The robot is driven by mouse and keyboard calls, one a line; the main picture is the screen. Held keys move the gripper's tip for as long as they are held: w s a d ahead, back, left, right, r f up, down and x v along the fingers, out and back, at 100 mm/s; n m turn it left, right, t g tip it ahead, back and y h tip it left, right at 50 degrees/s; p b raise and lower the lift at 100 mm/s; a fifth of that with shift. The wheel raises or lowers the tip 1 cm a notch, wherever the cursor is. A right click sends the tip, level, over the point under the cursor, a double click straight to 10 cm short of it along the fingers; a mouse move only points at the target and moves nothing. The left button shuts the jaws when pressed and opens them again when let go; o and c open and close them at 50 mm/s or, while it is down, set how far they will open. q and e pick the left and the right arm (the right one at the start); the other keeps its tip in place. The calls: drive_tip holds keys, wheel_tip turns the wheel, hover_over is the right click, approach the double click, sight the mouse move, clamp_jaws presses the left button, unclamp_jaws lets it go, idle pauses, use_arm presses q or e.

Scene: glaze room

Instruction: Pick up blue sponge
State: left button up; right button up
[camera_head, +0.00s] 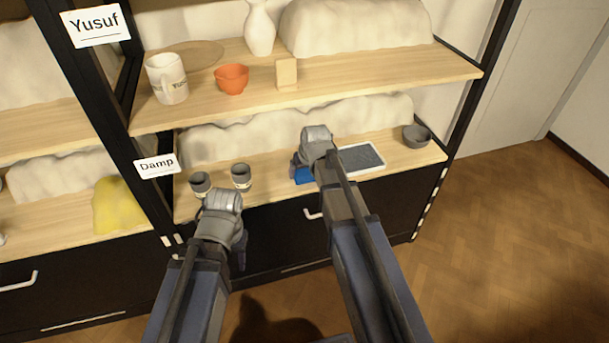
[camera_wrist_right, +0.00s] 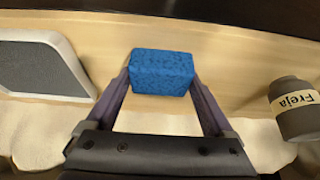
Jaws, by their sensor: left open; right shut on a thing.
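The blue sponge (camera_head: 303,175) is on the lower shelf, partly hidden behind my right arm in the head view. In the right wrist view the blue sponge (camera_wrist_right: 162,72) sits between the two fingers of my right gripper (camera_wrist_right: 162,82), which is shut on it. In the head view my right gripper (camera_head: 300,165) is mostly hidden by its own wrist. I cannot tell whether the sponge touches the shelf. My left gripper (camera_head: 240,250) is in front of the cabinet below the lower shelf, away from the sponge, open and empty.
A white-framed grey tray (camera_head: 361,159) lies right of the sponge. Two grey cups (camera_head: 241,177) stand to its left, and a grey bowl (camera_head: 416,136) is at the far right. The upper shelf (camera_head: 350,76) holds a mug (camera_head: 167,78) and an orange bowl (camera_head: 231,79).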

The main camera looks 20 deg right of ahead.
drive_tip(key=c, duration=0.4)
drive_tip(key=shift+c, duration=0.2)
use_arm(q)
drive_tip(key=shift+r, duration=0.15)
use_arm(e)
drive_tip(key=shift+r, duration=0.15)
